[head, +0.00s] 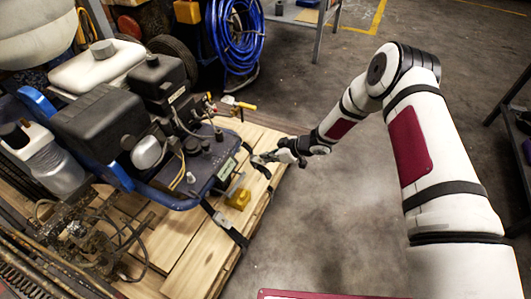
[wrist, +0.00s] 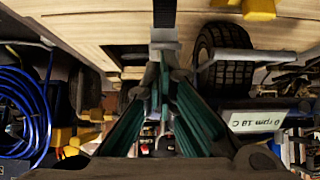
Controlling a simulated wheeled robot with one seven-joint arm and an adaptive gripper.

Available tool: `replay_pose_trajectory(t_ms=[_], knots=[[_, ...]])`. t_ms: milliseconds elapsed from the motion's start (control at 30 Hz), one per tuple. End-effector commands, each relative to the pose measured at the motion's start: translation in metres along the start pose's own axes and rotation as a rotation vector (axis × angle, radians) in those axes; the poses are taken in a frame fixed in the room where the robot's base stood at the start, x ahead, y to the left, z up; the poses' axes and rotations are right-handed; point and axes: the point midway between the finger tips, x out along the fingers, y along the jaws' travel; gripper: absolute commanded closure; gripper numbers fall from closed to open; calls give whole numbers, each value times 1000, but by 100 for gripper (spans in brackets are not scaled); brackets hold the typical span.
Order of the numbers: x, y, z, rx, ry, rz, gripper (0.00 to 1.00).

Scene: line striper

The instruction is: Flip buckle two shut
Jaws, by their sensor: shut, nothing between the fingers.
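The line striper (head: 140,130), with black housings and a blue frame, stands on a wooden pallet (head: 200,245). Dark straps run over the pallet edge: one strap (head: 236,236) lies near the front, and another (head: 258,168) lies by my gripper. My gripper (head: 270,157) is shut and empty at the pallet's right side, close to that farther strap. In the wrist view my gripper (wrist: 160,80) points at a black strap (wrist: 164,12) with a grey metal buckle (wrist: 163,40) just ahead of the fingertips. I cannot tell whether they touch, or the buckle lever's exact angle.
A yellow block (head: 238,198) sits on the pallet between the straps. A yellow-handled valve (head: 244,105) sticks out of the machine. A blue hose coil (head: 237,40) stands behind. A wheel (wrist: 222,55) and a display (wrist: 254,120) show upside down in the wrist view.

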Motion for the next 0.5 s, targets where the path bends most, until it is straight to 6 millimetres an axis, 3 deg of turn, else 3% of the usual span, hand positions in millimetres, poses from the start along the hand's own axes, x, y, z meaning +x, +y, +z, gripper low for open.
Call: replay_pose_trajectory(t_ms=[333, 500], knots=[[7, 0, 24, 0, -3, 0, 100], [6, 1, 23, -1, -2, 1, 100]])
